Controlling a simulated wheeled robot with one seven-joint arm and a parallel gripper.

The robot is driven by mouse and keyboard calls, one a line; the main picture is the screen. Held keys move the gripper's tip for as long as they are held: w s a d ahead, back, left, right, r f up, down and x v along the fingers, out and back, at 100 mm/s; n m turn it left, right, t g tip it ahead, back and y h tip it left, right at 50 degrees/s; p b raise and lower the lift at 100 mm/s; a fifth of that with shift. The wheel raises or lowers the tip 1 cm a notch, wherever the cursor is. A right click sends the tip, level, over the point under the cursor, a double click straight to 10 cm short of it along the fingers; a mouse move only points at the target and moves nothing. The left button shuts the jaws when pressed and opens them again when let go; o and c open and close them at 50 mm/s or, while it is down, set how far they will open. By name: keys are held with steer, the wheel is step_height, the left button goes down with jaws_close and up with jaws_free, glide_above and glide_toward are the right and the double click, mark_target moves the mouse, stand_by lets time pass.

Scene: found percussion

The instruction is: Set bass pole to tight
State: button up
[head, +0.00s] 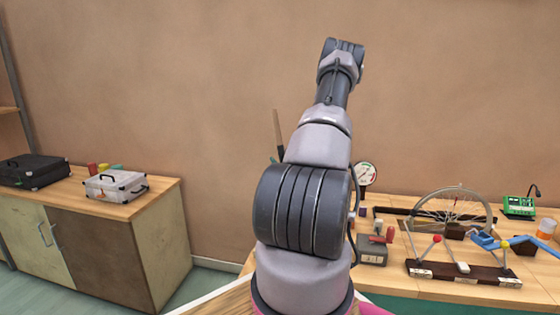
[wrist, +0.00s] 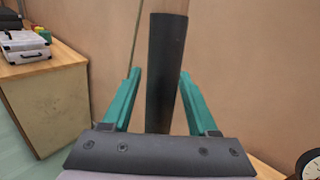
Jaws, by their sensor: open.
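The bass pole appears to be the upright brown pole (head: 278,132) in the head view, its lower part hidden behind my arm. In the wrist view a dark sleeve (wrist: 167,50), seemingly on this pole, stands nearly upright. A thin cord (wrist: 136,35) runs beside it on the left. My gripper (wrist: 160,74) has two teal fingers, open, one to each side of the sleeve in the picture. Gaps show on both sides; I cannot tell whether the sleeve is between the fingers or beyond them. In the head view my arm hides most of the gripper.
A workbench (head: 385,283) at right holds a bicycle wheel (head: 450,212), a round gauge (head: 366,174), a grey box with red parts (head: 372,250) and a green device (head: 519,207). A cabinet (head: 105,245) at left bears a silver case (head: 116,185) and a black case (head: 33,171).

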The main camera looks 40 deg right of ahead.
jaws_close()
stand_by(1.4)
